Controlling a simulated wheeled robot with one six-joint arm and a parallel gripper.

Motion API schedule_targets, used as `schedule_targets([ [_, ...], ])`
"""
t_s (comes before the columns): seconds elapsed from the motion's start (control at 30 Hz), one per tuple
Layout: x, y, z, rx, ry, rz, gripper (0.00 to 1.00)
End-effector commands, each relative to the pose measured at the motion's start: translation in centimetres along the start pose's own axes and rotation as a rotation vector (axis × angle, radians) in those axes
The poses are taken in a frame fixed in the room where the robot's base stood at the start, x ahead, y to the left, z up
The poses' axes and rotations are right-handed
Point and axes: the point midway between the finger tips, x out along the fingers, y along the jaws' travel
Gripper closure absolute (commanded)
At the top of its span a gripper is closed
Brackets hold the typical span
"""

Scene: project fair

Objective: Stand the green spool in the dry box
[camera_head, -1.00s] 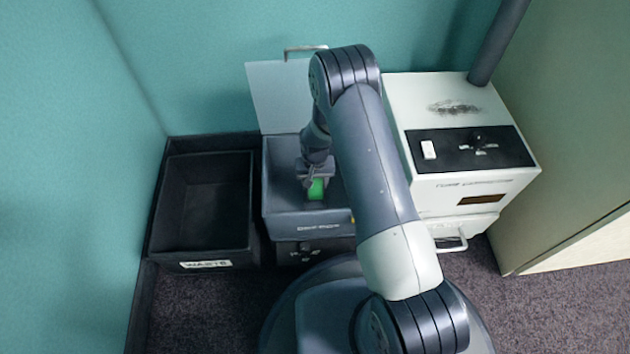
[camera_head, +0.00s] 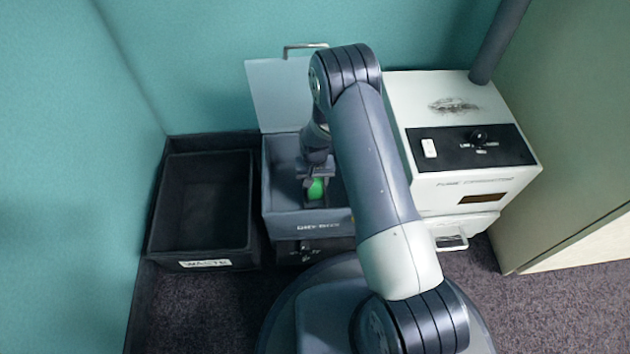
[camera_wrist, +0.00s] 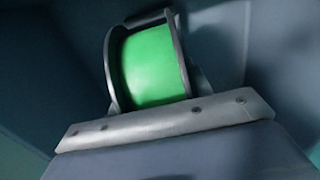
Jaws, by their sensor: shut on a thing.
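The green spool (camera_head: 316,189) is inside the dry box, held in my gripper (camera_head: 316,172). The dry box (camera_head: 308,224) is a grey open box with its pale lid (camera_head: 280,95) raised at the back. In the wrist view the green spool (camera_wrist: 152,66) shows a green winding between dark flanges, slightly tilted in the picture. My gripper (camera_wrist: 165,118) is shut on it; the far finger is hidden. I cannot tell whether the spool touches the box floor.
A black bin marked WASTE (camera_head: 205,264) stands open to the left of the dry box. A white fume extractor (camera_head: 470,187) with a dark pipe (camera_head: 498,42) stands close on the right. Teal walls close off the back and left.

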Motion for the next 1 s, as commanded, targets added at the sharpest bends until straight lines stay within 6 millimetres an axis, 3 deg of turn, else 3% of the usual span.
schedule_targets([
  [0.7, 2.2, 0.0, -0.1, 0.000, 0.002, 0.000, 0.87],
  [1.0, 2.2, 0.0, -0.1, 0.000, 0.001, 0.000, 0.87],
])
